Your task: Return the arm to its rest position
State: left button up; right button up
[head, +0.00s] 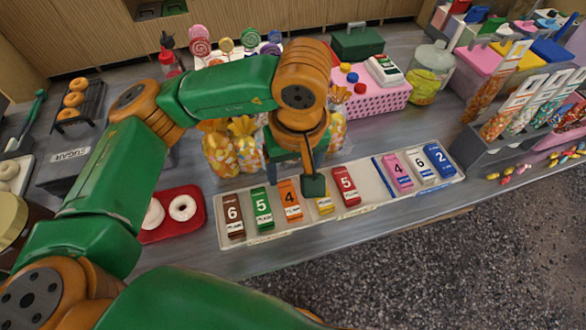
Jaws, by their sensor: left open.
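My left arm comes in from the left and reaches over the counter. My left gripper (313,182) points down over the pale tray of numbered blocks (268,228), just above the yellow block (325,206). It partly hides that block and I see nothing held in it. One finger shows best, edge on. My right gripper is not in view.
The tray also holds brown (233,214), green (262,209), orange (290,202), red (346,187), pink (397,171), white and blue blocks. A red doughnut tray (198,222) lies left, and a pink dotted box (376,99) behind.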

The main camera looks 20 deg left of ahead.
pick_arm(q)
jog(key=shift+r, duration=0.3)
